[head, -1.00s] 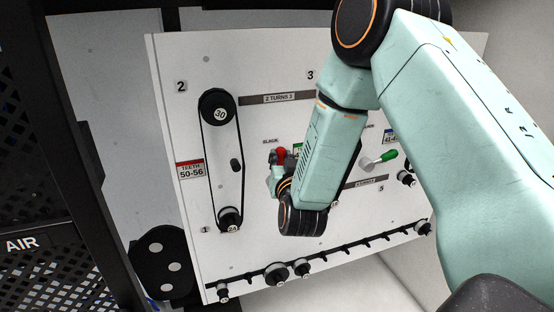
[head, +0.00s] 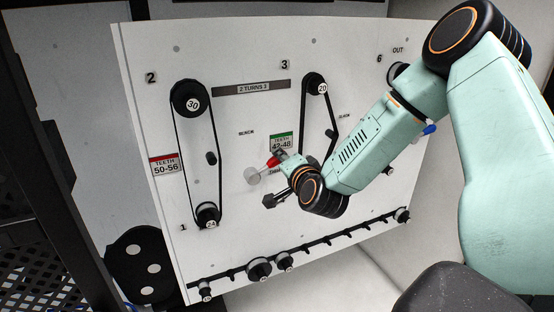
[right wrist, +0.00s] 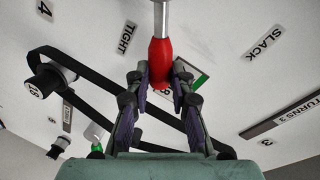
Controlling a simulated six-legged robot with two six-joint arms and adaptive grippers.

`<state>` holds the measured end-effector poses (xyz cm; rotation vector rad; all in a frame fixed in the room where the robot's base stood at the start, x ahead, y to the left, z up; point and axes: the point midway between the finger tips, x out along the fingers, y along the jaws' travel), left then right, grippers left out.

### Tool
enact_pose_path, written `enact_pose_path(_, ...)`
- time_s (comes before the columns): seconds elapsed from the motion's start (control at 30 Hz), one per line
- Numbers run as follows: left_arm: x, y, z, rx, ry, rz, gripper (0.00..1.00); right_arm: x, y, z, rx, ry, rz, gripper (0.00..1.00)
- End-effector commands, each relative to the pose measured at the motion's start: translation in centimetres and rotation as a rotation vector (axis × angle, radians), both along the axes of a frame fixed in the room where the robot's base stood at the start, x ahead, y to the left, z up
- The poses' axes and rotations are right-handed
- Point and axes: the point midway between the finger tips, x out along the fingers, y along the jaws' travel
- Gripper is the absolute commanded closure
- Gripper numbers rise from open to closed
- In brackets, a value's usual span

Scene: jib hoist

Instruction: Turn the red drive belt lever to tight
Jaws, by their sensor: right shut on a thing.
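The red drive belt lever's handle (head: 273,162) stands out from the white panel (head: 225,60), on a pale round hub (head: 252,175). In the head view it points up and right from the hub, below and right of the SLACK label (head: 246,132). My right gripper (right wrist: 160,80) is shut on the red handle (right wrist: 160,60), a finger on each side. In the right wrist view the TIGHT label (right wrist: 126,37) is left of the metal shaft and the SLACK label (right wrist: 263,43) is farther off to the right. My left gripper is out of view.
A belt runs over pulley 30 (head: 192,98) left of the lever; another hangs from pulley 20 (head: 321,88), close to my right arm. A blue-handled lever (head: 430,130) is behind my arm. A green handle (right wrist: 95,130) shows in the right wrist view. Spare pulleys hang along the lower rail.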

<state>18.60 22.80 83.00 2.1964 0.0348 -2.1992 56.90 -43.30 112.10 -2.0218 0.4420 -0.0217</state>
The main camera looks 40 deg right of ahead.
Motion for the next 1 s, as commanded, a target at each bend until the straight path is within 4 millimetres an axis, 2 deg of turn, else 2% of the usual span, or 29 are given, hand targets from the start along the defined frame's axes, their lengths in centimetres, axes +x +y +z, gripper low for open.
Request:
enact_pose_path(0.07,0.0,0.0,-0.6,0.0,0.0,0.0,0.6,0.0,-0.6,-0.4,0.055,-0.023,-0.012,1.0)
enact_pose_path(0.4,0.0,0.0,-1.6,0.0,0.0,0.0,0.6,-0.1,-1.1,-1.6,0.207,-0.057,-0.011,1.0)
enact_pose_path(1.0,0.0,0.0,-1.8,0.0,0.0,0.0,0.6,-0.2,-1.2,-2.0,0.247,-0.064,-0.01,1.0)
